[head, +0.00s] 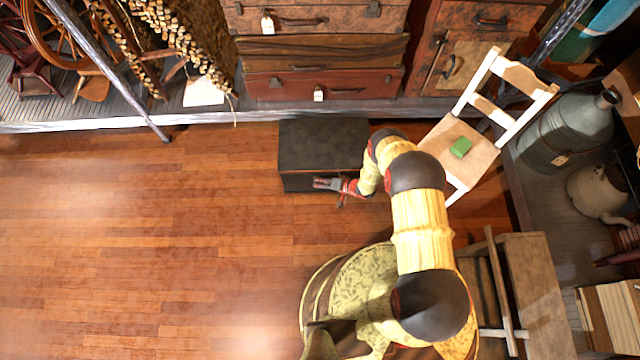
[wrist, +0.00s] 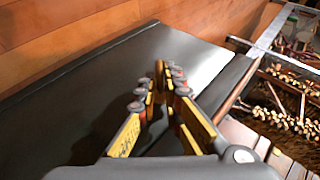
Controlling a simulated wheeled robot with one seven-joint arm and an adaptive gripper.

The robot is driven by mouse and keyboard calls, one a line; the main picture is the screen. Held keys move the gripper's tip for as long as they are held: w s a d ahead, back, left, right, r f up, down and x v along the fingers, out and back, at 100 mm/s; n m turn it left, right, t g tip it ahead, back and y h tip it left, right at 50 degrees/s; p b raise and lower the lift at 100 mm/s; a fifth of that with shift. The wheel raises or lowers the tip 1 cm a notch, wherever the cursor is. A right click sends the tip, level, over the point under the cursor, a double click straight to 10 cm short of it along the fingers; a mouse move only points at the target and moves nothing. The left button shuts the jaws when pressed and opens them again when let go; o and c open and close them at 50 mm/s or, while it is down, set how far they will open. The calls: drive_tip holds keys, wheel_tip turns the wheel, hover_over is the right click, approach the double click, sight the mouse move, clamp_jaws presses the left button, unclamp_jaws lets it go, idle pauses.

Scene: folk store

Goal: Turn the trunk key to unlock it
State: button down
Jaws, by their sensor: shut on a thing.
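The dark trunk (head: 318,140) stands on the wooden floor at the foot of the raised platform, and its lid looks closed. My gripper (head: 322,184) is at the trunk's front side, right of the middle. In the wrist view the trunk's dark surface (wrist: 85,100) spreads beyond and beside the fingers. My gripper's fingers (wrist: 163,72) converge there, with their tips close together at the trunk. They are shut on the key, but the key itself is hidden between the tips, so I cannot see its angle.
Stacked suitcases (head: 325,85) stand on the platform behind. A wooden table (head: 540,290) is at lower right. The floor to the left is clear.

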drive_tip(key=shift+w, duration=0.1)
drive_tip(key=c, duration=1.9)
unclamp_jaws()
drive_tip(key=v, duration=1.2)
